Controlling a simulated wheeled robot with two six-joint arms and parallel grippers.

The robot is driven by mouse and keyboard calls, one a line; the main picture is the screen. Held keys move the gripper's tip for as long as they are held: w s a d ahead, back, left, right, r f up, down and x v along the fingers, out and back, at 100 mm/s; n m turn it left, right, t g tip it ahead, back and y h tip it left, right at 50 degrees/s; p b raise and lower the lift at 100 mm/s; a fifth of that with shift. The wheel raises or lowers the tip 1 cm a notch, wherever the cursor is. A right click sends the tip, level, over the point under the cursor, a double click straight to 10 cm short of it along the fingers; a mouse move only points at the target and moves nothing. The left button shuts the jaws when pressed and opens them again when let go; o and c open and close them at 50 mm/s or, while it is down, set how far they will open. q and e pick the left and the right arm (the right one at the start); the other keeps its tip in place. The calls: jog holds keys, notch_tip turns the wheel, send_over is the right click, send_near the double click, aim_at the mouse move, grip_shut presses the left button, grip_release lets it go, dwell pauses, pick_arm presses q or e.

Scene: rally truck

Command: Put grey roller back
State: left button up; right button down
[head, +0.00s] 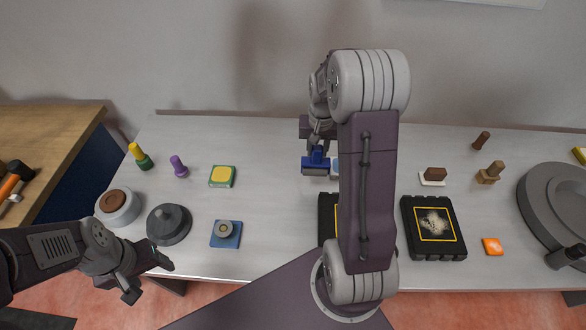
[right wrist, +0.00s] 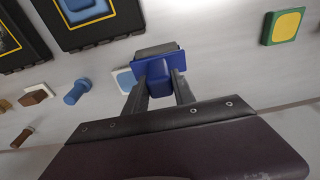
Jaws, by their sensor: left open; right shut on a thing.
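My right gripper (right wrist: 160,92) is shut on a blue piece with a dark grey part along one side, which I take as the grey roller (right wrist: 160,64). It also shows in the head view (head: 315,163), over the back middle of the table. I cannot tell whether it touches the table. A small white pad with a light blue top (right wrist: 124,79) lies right beside it, partly hidden by my right arm in the head view. My left gripper (head: 148,279) is open and empty at the table's front left edge.
On the grey table (head: 270,200) stand a dark grey round lidded piece (head: 169,224), a blue square pad (head: 226,234), a green-yellow pad (head: 222,176) and a black framed tile (head: 434,228). A large grey disc (head: 558,200) fills the right end.

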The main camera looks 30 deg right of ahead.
jog(key=w+a+f+p, duration=0.1)
jog(key=w+a+f, duration=0.4)
jog(key=f, duration=0.3)
jog(key=shift+w+a+f, duration=0.15)
jog(key=shift+a+f, duration=0.05)
jog(key=shift+f, duration=0.15)
jog(key=c, duration=1)
grip_release()
jog(key=shift+c, duration=0.2)
notch_tip(320, 180, up, 9)
jog(key=s+b, duration=0.1)
jog(key=s+a+n, duration=0.3)
jog(key=s+a, duration=0.2)
jog(key=s, duration=0.3)
jog(key=s+a+n+y, duration=0.1)
jog(key=s+a+n, duration=0.2)
jog(key=s+a, duration=0.3)
jog(key=s, duration=0.3)
jog(key=shift+f, duration=0.2)
